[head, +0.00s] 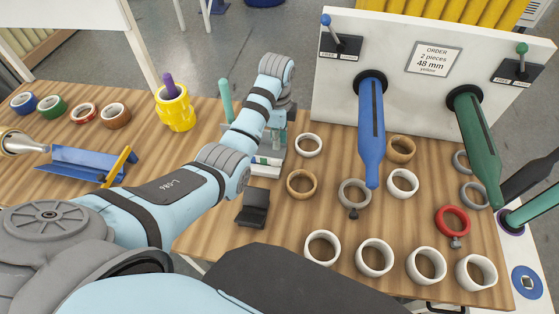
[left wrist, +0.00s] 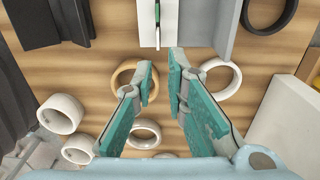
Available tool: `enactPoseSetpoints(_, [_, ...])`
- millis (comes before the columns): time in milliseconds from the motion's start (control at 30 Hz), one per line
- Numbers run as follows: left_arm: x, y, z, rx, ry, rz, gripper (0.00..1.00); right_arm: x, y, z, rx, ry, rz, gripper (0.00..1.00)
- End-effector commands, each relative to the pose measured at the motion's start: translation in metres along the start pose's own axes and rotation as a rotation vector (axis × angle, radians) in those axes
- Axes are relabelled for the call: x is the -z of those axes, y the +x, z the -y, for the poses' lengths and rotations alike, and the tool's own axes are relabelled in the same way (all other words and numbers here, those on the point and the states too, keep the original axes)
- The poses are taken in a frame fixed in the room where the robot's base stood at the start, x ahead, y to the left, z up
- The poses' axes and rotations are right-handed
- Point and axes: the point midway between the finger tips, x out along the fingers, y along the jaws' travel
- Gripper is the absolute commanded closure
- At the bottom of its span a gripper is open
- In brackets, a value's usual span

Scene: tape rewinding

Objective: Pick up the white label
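A small grey stand with a white face (head: 266,161) and green and dark marks sits on the table just below my left gripper. It also shows at the top of the left wrist view as a white strip (left wrist: 147,22) with a dark slot and a bit of green, beside a grey panel. I cannot tell a separate white label from this white surface. My left gripper (head: 272,141) also shows in the left wrist view (left wrist: 161,66). Its teal-padded fingers are apart with nothing between them, and their tips are near the stand. My right gripper does not show.
A black block (head: 253,208) lies in front of the stand. A wooden ring (head: 289,184) and white ring (head: 308,145) lie close to its right. Several more rolls cover the table's right half. A white panel (head: 437,100) carries blue and green mandrels. A blue holder (head: 85,163) stands left.

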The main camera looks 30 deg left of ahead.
Motion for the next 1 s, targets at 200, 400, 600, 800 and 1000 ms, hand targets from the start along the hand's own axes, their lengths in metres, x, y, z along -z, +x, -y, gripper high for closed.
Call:
enactPoseSetpoints(200, [-0.005, 0.049, 0.0, 0.0, -0.008, 0.002, 0.87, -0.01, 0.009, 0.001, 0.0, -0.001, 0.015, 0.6])
enactPoseSetpoints(400, [-0.003, 0.082, 0.002, -0.001, -0.007, 0.002, 0.87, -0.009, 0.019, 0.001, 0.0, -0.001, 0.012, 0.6])
enactPoseSetpoints(600, [-0.002, 0.106, 0.002, 0.001, -0.005, 0.002, 0.87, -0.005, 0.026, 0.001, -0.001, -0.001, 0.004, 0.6])
enactPoseSetpoints(800, [-0.002, 0.105, 0.003, 0.002, -0.005, 0.002, 0.93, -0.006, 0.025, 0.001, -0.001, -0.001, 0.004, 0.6])
enactPoseSetpoints(1000, [-0.002, 0.104, 0.003, 0.002, -0.004, 0.002, 1.0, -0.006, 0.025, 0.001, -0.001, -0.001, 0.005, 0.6])
